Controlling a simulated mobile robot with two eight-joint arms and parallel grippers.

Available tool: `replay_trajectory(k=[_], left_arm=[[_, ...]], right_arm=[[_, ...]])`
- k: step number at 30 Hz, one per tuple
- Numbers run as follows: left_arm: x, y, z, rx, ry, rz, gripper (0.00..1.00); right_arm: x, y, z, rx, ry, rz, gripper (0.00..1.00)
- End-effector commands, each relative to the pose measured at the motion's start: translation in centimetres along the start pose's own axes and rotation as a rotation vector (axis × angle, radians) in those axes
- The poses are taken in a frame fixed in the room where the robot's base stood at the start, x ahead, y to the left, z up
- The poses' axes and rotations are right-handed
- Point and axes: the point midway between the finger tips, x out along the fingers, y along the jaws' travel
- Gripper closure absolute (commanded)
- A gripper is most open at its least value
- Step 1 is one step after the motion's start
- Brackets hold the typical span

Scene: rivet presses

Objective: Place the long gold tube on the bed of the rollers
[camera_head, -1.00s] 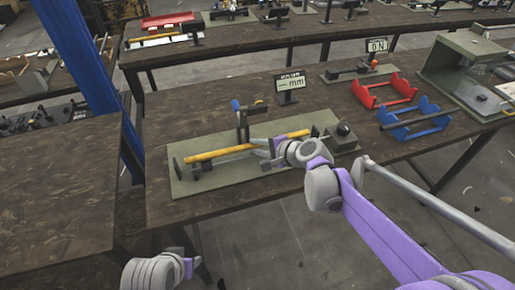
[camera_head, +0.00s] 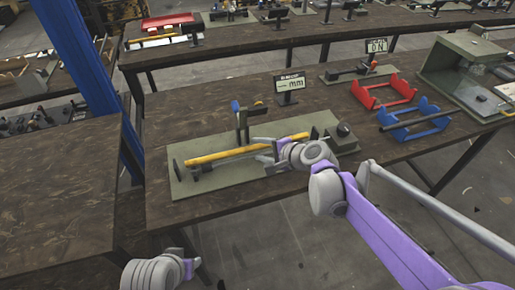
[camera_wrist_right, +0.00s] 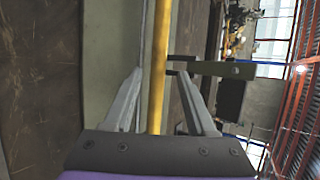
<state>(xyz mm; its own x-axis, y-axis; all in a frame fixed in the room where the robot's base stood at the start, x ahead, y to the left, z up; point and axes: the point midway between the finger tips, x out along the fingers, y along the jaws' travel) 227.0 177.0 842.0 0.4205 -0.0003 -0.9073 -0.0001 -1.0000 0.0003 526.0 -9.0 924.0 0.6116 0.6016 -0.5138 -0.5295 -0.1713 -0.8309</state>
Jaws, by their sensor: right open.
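The long gold tube (camera_head: 222,154) lies lengthwise over the flat green bed (camera_head: 215,180) of the roller fixture on the middle table. I cannot tell whether it rests fully on the rollers, which are too small to make out. My right gripper (camera_head: 262,152) is open at the near side of the tube, right of its middle. In the right wrist view the tube (camera_wrist_right: 158,45) runs between the two spread fingers (camera_wrist_right: 161,75), with a gap on each side. My left gripper (camera_head: 192,266) is at the bottom left, low and apart from the table; its jaws are unclear.
An upright bracket with a blue knob (camera_head: 236,106) stands behind the tube. A small display (camera_head: 290,84) is at the back. Red (camera_head: 385,92) and blue (camera_head: 418,122) cradles and a green box (camera_head: 462,70) stand to the right.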

Motion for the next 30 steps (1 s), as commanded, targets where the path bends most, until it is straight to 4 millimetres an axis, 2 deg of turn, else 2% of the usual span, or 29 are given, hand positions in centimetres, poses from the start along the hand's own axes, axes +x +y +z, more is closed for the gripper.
replay_trajectory(k=[6,12,18,23,26,29,30], left_arm=[[-0.4,0.0,-0.3,0.0,0.002,0.0,0.5],[-0.8,0.0,-0.5,0.0,0.003,0.0,0.5],[-0.9,0.0,-0.5,0.0,0.003,0.0,0.5],[-0.9,0.0,-0.5,0.0,0.003,0.0,0.5],[-0.9,0.0,-0.5,0.0,0.003,0.0,0.5],[-0.9,0.0,-0.5,0.0,0.003,0.0,0.5],[-0.9,0.0,-0.5,0.0,0.003,0.0,0.5]], right_arm=[[-4.9,0.0,-0.1,0.001,0.004,-0.002,0.44],[-8.6,0.0,-0.1,0.001,0.003,-0.001,0.44],[-10.3,0.0,0.0,0.0,0.001,-0.001,0.44],[-10.5,0.1,0.1,-0.005,0.001,0.002,0.44],[-11.2,1.6,0.8,-0.073,0.013,0.045,0.44],[-13.1,5.5,2.2,-0.249,0.039,0.159,0.44],[-14.2,7.7,2.8,-0.344,0.05,0.222,0.44]])
